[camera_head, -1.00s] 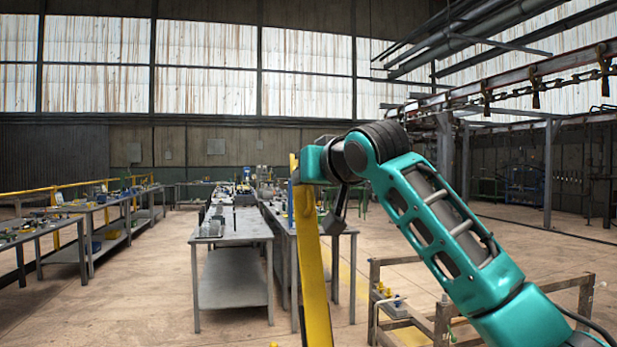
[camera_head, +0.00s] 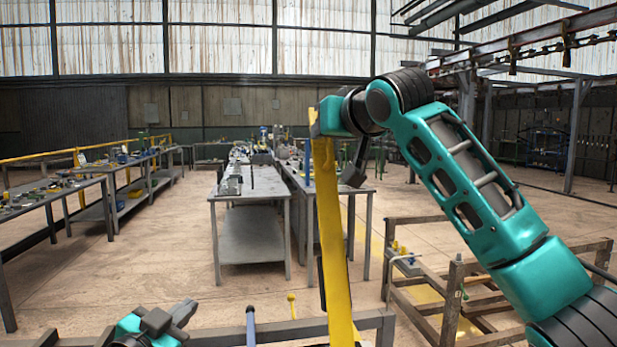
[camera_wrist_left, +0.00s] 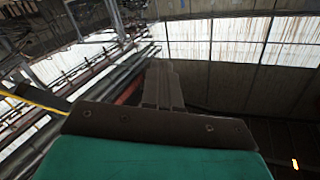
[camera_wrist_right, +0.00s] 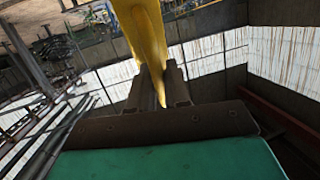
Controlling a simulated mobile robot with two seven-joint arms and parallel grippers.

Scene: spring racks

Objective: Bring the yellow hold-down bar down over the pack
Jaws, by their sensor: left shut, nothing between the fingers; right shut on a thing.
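The yellow hold-down bar (camera_head: 331,235) stands steeply upright in the head view, its lower end running out of the bottom edge. It also shows in the right wrist view (camera_wrist_right: 143,32). My right gripper (camera_wrist_right: 161,88) is shut on the bar near its upper end; in the head view my own wrist partly hides this grip. My left gripper (camera_head: 186,310) is at the bottom left of the head view, shut and empty, well apart from the bar. Its closed fingers show in the left wrist view (camera_wrist_left: 162,85). I cannot make out the pack in any view.
A dark rail (camera_head: 215,336) crosses the bottom of the head view, with a blue upright handle (camera_head: 251,327) and a yellow knob (camera_head: 291,299) near it. Workbenches (camera_head: 245,188) stand further back, with bare floor between.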

